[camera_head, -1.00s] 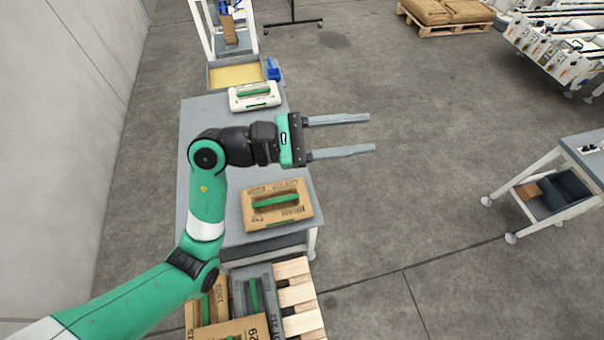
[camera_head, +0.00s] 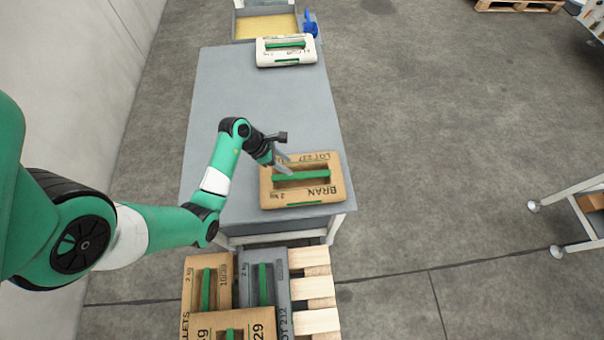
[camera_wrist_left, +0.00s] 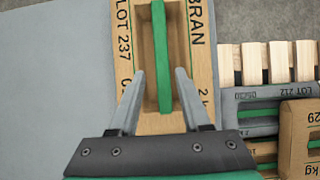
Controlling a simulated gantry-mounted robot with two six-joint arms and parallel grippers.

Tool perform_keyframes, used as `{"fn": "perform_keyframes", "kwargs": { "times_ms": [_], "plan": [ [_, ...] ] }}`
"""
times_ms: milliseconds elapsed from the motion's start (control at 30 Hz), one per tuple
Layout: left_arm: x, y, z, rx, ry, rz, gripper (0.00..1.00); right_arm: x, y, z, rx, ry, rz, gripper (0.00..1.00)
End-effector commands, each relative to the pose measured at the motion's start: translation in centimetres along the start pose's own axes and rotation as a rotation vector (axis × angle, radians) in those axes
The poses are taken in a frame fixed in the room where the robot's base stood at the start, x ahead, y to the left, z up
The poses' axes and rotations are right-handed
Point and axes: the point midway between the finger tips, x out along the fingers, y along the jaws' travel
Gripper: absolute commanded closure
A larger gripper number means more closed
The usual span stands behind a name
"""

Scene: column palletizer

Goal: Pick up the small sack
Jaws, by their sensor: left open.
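A small brown sack marked BRAN, 2 kg (camera_head: 328,194), lies flat at the near right corner of the grey table (camera_head: 240,90). A green handle strip (camera_head: 302,176) spans the recess in its top. My left gripper (camera_head: 284,165) is at the left part of this sack and points down toward it. In the left wrist view, the open fingers of my left gripper (camera_wrist_left: 159,76) stand on either side of the green handle (camera_wrist_left: 161,45), with nothing held. I cannot tell how far above the handle the fingertips are. My right gripper is out of view.
A white sack with a green handle (camera_head: 270,58) lies at the table's far end, near a shallow tray (camera_head: 236,30). Below the table's near edge, a wooden pallet (camera_head: 315,287) holds brown sacks (camera_head: 262,325) and a grey sack (camera_head: 280,300). The table's middle is clear.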

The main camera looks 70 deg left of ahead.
Motion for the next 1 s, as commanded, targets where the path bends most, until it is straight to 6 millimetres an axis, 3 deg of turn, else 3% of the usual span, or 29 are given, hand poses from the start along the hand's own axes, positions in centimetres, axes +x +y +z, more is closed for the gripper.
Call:
{"fn": "perform_keyframes", "kwargs": {
  "times_ms": [200, 467, 767, 1000],
  "plan": [
    [4.7, -0.1, -0.2, 0.003, 0.000, -0.004, 0.53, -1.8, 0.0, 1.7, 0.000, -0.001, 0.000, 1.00],
    [5.8, -0.1, 0.0, 0.002, -0.001, -0.001, 0.53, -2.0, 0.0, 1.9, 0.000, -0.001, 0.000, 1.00],
    [10.5, -0.2, -0.7, 0.003, 0.000, -0.001, 0.53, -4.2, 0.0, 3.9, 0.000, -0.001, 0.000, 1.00],
    [10.7, -0.2, -0.5, 0.002, -0.001, 0.000, 0.53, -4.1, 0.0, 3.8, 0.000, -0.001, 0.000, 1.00]
  ]
}}
